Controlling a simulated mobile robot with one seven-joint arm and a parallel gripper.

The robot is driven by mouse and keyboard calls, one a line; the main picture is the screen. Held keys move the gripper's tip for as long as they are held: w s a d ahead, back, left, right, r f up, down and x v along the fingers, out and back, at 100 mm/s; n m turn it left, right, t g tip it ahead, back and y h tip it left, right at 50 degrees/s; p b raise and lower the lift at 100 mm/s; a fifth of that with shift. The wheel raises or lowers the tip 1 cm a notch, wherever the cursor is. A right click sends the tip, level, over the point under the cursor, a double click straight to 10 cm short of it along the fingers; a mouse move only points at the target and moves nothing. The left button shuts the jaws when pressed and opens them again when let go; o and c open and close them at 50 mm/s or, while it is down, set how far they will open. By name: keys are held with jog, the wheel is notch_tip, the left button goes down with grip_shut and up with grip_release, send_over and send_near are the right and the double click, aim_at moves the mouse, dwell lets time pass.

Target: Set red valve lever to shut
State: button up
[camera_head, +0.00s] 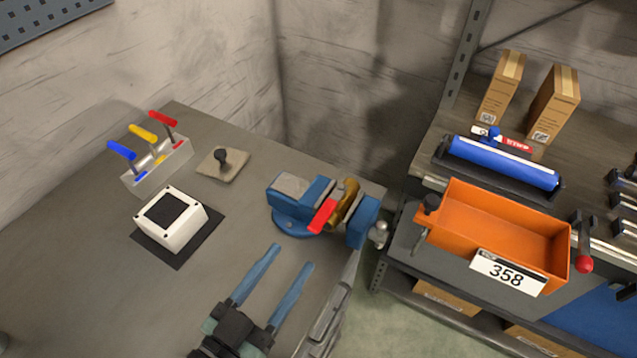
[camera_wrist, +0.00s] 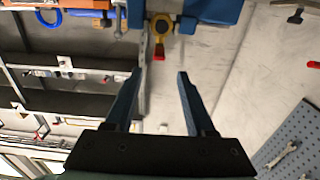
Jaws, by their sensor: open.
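A brass valve (camera_head: 348,197) is clamped in a blue bench vise (camera_head: 297,207) at the table's right corner. Its red lever (camera_head: 322,217) points down and left in the head view, toward my gripper. In the wrist view the red lever (camera_wrist: 159,53) hangs down from the round brass valve body (camera_wrist: 160,24), just beyond and between my fingertips. My gripper (camera_head: 290,259) is open and empty, with its two blue fingers apart and short of the lever. The wrist view also shows the open fingers (camera_wrist: 159,75).
A block with blue, yellow and red levers (camera_head: 157,166), a white box (camera_head: 171,221) and a plate with a black knob (camera_head: 222,163) stand left on the table. An orange bin (camera_head: 497,232) is on the shelf unit at right. The table's front left is clear.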

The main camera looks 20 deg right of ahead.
aim_at(333, 199)
jog(key=p+x, duration=0.2)
jog(key=x, duration=1)
jog(key=shift+p, duration=0.3)
grip_shut()
dwell(0.8)
